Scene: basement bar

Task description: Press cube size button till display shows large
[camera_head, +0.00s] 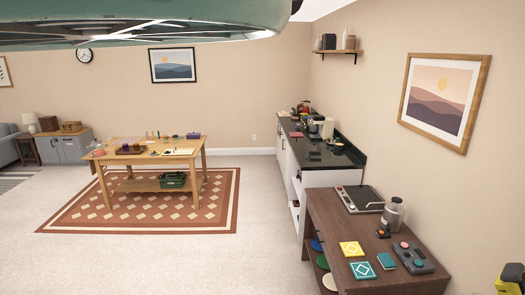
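I cannot make out a cube size button or a readable display in the head view. Candidate appliances are small from here. A silver machine (321,127) stands on the black counter at the back right. A flat silver and black device (359,198) lies on the brown wooden table, nearer to me. A dark grey box with coloured round tops (413,257) sits at that table's front right. I cannot tell which of them, if any, has the button. My gripper is not in view.
The brown table (330,228) also holds a silver jug (393,216) and yellow and teal tiles. The black counter (345,160) stands behind it. A light wooden table (186,158) stands on a patterned rug. Pale floor (250,240) is clear between them. A large green shape (150,33) covers the top left.

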